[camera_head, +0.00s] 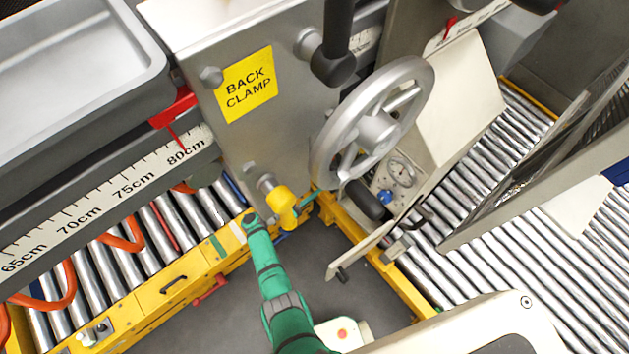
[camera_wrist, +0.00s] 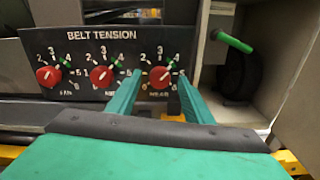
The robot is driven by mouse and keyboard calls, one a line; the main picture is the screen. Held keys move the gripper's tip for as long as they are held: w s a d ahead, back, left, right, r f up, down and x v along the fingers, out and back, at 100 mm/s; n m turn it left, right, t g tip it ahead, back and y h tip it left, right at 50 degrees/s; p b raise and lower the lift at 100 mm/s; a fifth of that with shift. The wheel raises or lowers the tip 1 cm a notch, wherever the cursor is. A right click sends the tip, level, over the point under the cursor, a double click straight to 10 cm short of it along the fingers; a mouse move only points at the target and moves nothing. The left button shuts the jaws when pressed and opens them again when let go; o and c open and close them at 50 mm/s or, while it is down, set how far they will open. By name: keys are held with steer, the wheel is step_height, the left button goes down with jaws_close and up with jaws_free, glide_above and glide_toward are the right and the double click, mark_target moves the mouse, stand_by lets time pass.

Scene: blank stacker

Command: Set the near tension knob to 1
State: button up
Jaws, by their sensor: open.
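In the wrist view a dark panel headed BELT TENSION (camera_wrist: 101,35) carries three red knobs in a row, each with a numbered dial. The near tension knob (camera_wrist: 159,77) is the rightmost, above the label NEAR. Its pointer is too small to read for certain; a green mark sits by the 4. My gripper (camera_wrist: 159,78) is open, with one teal finger on each side of this knob in the picture. I cannot tell whether the fingers touch it. In the head view my green arm reaches toward the machine; the panel and knobs do not show there.
In the wrist view the middle knob (camera_wrist: 101,77) is just left of my left finger, and the far knob (camera_wrist: 48,76) is further left. A green-handled lever (camera_wrist: 234,42) is on the right. The head view shows a handwheel (camera_head: 375,130) and roller conveyors (camera_head: 540,250).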

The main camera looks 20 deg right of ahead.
steer(key=shift+w+d, duration=0.2)
steer(key=shift+d, duration=0.35)
steer(key=c, duration=1.1)
steer(key=shift+n, duration=0.3)
